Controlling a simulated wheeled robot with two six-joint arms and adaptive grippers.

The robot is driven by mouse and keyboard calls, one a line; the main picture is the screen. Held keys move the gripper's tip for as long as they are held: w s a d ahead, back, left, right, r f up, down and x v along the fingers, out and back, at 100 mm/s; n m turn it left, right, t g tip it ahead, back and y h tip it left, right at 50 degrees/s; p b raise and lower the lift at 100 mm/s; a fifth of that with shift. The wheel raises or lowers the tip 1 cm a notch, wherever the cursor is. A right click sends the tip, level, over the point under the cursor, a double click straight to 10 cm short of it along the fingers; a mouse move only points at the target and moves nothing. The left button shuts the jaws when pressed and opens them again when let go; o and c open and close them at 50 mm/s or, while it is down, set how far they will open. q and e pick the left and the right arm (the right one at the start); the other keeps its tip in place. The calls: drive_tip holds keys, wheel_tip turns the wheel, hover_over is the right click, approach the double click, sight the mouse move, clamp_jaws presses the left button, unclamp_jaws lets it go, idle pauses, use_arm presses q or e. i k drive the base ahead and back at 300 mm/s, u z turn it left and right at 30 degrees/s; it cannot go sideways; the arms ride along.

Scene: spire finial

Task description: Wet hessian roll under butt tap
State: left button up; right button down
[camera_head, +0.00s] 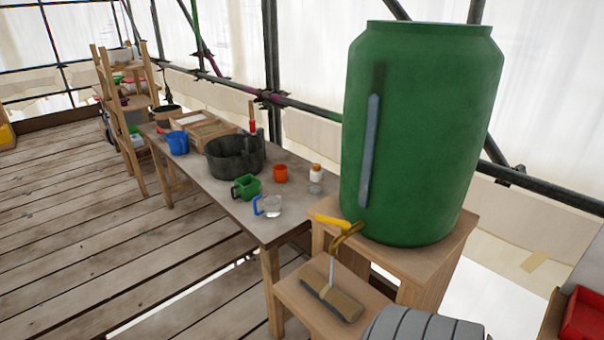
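The green water butt (420,130) stands on a wooden stand (425,262). A brass tap (346,236) with a yellow lever (328,221) sticks out near its foot; the lever points left. A pale, thin stream of water (331,270) appears to run down from the tap. The brown hessian roll (345,303), with a lighter band round its middle, lies on the lower wooden step (292,298) beneath the tap. The stream meets it near its middle.
The long grey table (230,209) at left holds a black tub (226,157), a green jug (246,187), a clear jug (270,206), an orange cup (280,173) and a bottle (316,178). A red bin (582,315) sits at lower right. The plank floor is open at left.

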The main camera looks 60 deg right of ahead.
sight(345, 225)
drive_tip(key=i, duration=2.25)
drive_tip(key=z, duration=2.85)
